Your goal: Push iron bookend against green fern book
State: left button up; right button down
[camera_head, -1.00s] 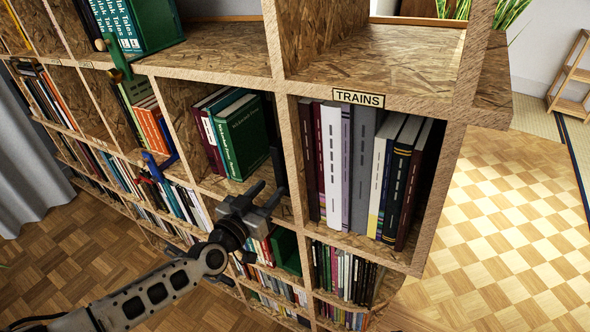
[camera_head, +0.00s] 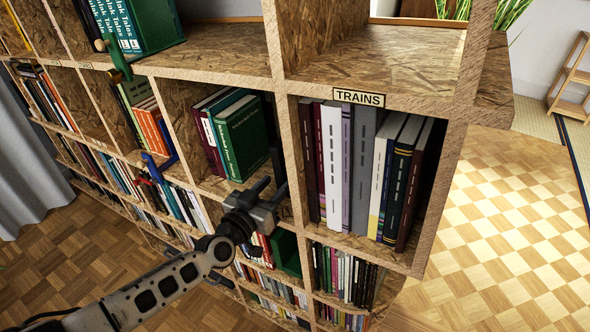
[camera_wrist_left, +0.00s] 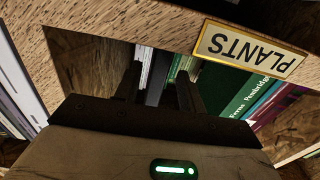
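The green fern book (camera_head: 242,140) stands at the right end of a short row in the middle compartment, leaning slightly. In the left wrist view, which is upside down, its green spine (camera_wrist_left: 236,95) shows right of my fingers. A narrow dark upright shape, seemingly the iron bookend (camera_head: 277,160), stands to the right of the book; its base is hidden. I cannot tell whether it touches the book. My left gripper (camera_head: 271,186) is open at the compartment's front, by the bookend's lower part. Its two fingers (camera_wrist_left: 160,85) point inside, apart. My right gripper is out of view.
A "PLANTS" label (camera_wrist_left: 250,48) is on the shelf edge near the gripper. The compartment to the right, labelled "TRAINS" (camera_head: 359,97), holds several books behind an upright OSB divider (camera_head: 293,160). More filled compartments lie below.

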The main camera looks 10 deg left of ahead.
aim_at(279, 181)
pick_arm(q)
jog(key=shift+b+x, duration=0.8)
jog(key=shift+x, duration=1.35)
grip_shut()
